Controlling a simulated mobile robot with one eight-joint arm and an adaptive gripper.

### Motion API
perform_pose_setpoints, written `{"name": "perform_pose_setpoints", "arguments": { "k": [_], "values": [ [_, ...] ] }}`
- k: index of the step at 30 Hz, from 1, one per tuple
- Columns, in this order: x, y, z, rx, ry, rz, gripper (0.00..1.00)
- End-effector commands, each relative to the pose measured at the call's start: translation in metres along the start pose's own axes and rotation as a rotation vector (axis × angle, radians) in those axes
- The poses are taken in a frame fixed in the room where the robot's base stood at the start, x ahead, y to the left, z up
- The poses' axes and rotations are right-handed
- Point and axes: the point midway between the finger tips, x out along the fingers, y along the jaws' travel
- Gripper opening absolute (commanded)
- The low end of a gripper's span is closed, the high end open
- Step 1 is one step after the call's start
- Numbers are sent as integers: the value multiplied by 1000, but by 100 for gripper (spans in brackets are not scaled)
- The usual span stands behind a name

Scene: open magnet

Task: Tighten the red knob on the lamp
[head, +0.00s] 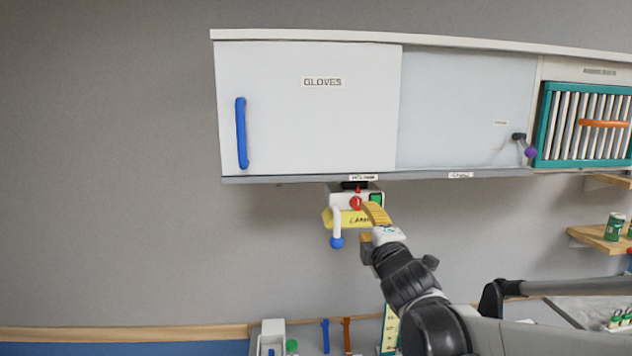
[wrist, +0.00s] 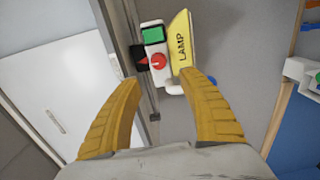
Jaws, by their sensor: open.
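The lamp (head: 341,196) is a white box under the wall cabinet, with a yellow sign marked LAMP that shows in the wrist view (wrist: 182,45). Its round red knob (head: 356,203) is on the front, next to a green square (head: 376,199). In the wrist view the red knob (wrist: 158,61) lies just ahead of the gap between my yellow fingertips. My gripper (wrist: 160,80) is open and empty. In the head view my gripper (head: 372,213) is at the lamp's right front and covers part of the sign. Whether a fingertip touches the lamp is unclear.
A white lever with a blue ball (head: 336,242) hangs from the lamp's left. The cabinet (head: 309,125) marked GLOVES is directly above. A wooden shelf (head: 605,239) with green cans is at the right. The grey wall left of the lamp is clear.

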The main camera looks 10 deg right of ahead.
Motion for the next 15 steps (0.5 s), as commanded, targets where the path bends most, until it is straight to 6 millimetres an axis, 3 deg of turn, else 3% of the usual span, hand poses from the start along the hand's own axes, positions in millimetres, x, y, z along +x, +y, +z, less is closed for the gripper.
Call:
{"name": "perform_pose_setpoints", "arguments": {
  "k": [5, 15],
  "values": [
    [15, 4, -2, -18, 7, 10, 49],
    [80, 5, -2, -15, 6, 8, 49]
  ]
}}
